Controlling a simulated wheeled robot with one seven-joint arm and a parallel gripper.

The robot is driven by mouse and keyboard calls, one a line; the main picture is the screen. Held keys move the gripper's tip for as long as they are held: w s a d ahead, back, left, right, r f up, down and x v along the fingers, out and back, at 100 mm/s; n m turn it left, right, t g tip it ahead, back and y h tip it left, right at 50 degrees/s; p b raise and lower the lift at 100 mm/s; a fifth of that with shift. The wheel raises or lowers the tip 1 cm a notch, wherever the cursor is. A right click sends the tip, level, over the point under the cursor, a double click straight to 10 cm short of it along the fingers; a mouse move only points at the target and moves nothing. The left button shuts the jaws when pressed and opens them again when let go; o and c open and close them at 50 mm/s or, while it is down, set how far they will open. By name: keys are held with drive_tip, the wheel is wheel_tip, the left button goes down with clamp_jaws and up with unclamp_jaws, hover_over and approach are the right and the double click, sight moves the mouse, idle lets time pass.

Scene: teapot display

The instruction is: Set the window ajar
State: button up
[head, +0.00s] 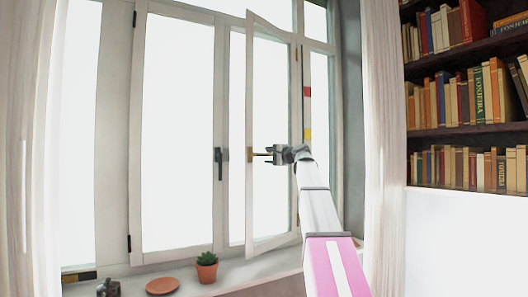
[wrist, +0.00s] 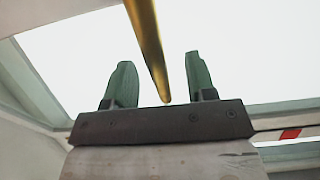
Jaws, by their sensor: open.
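The window has a right sash (head: 249,200) that stands ajar, swung inward from its frame on the right-hand side. A brass handle (head: 250,155) sits on the free left edge of this sash. My gripper (head: 268,153) is level with the handle and close to its right. In the wrist view, the golden handle bar (wrist: 146,35) reaches down between the two green fingers of my open gripper (wrist: 159,60). I cannot tell whether either finger touches it. The left sash (head: 140,180) looks shut, with a dark handle (head: 219,163) on its right edge.
On the sill (head: 230,274) stand a small potted cactus (head: 206,268), a terracotta saucer (head: 162,286) and a dark object (head: 108,288). Curtains hang on the left (head: 25,150) and right (head: 385,150). Bookshelves (head: 465,135) fill the far right.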

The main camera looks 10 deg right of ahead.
drive_tip(key=v, duration=0.8)
idle(0.6)
idle(0.4)
